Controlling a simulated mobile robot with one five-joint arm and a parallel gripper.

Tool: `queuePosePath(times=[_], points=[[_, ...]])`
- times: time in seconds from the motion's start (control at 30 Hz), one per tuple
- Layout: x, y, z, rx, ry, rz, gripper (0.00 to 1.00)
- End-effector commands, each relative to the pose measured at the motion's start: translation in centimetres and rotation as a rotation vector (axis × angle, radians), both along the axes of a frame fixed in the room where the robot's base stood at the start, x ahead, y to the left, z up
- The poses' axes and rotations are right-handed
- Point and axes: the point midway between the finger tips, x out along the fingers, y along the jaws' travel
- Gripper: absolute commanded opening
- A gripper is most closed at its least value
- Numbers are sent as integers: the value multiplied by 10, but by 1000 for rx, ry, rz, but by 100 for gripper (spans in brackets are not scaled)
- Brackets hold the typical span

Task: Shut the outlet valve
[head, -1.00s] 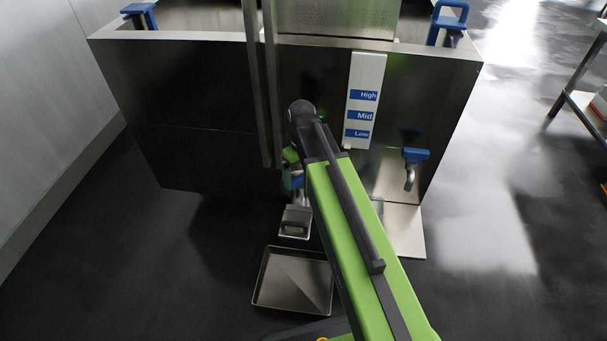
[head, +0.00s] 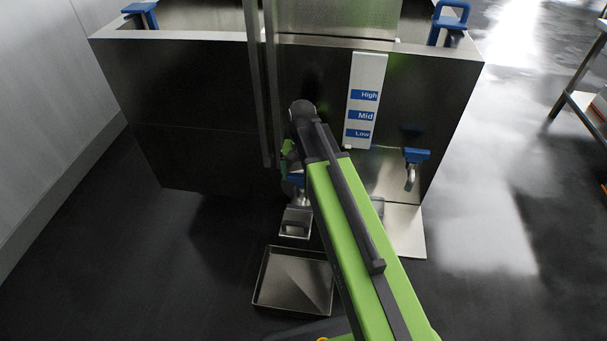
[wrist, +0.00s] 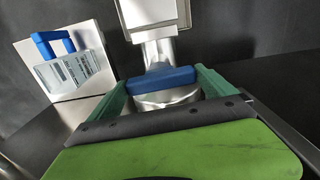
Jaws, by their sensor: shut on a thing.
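The valve in my grasp has a blue handle (wrist: 160,78) on a shiny metal pipe (wrist: 158,52), centred in the wrist view. My gripper (wrist: 163,80) has its green fingers shut on the two ends of this handle. In the head view a bit of the blue handle (head: 296,181) shows beside my arm, low on the front of the steel vat (head: 210,90). My arm hides most of this valve there. A second tap with a blue handle (head: 416,155) is on the vat front to the right; I cannot tell from labels which is the outlet valve.
A High/Mid/Low strip (head: 365,100) is on the vat. A labelled block with a blue handle (wrist: 52,42) is at left in the wrist view. Floor on the left is clear.

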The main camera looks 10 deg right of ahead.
Motion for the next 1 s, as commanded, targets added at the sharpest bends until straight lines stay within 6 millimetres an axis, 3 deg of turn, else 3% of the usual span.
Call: queuePosePath(times=[0.67, 0.7, 1.0], points=[[2, 0, 0, 0, -4, -60, 54], [2, 0, 0, -1, -4, -61, 98], [1, -1, 2, -1, -2, -58, 100]])
